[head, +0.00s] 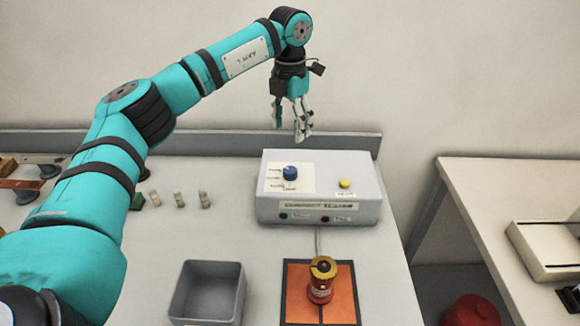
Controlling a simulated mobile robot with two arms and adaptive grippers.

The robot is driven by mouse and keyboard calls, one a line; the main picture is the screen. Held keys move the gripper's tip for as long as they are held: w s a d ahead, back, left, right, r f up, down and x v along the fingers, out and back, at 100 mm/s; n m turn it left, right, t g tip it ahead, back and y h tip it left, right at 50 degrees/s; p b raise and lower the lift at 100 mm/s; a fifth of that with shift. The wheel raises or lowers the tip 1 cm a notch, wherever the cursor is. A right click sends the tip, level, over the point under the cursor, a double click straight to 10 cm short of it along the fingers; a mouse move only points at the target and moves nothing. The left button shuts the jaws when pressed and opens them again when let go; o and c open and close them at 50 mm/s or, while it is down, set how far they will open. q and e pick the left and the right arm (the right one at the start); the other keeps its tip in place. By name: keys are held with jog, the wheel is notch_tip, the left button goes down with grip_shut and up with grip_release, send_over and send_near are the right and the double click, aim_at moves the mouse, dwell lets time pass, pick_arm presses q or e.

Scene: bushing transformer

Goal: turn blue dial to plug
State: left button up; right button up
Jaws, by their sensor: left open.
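The blue dial (289,173) sits on a white label on the top left of a grey tester box (330,207). Printed marks are around the dial, too small to read. My left gripper (290,132) is open and empty, pointing down above the back edge of the box, apart from the dial. The box also has a yellow button (345,183) on top and green and red spots on its front. My right gripper is not in view.
A red and yellow bushing (321,280) stands on an orange mat (297,302) in front of the box. An empty grey bin (208,292) is to its left. Several small parts lie on the table's left. A second table (500,190) stands at right, across a gap.

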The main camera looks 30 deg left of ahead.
aim_at(290, 170)
pick_arm(q)
notch_tip(290, 170, down, 13)
jog(key=p, duration=0.3)
jog(key=shift+f, duration=0.15)
jog(key=shift+c, duration=0.4)
jog(key=c, duration=1.1)
jog(key=shift+o, duration=0.2)
jog(key=shift+n, duration=0.4)
jog(key=n, duration=0.2)
jog(key=shift+n, duration=0.3)
jog(key=n+b, duration=0.1)
jog(key=n, duration=0.3)
jog(key=shift+w, duration=0.1)
jog(key=shift+n, duration=0.3)
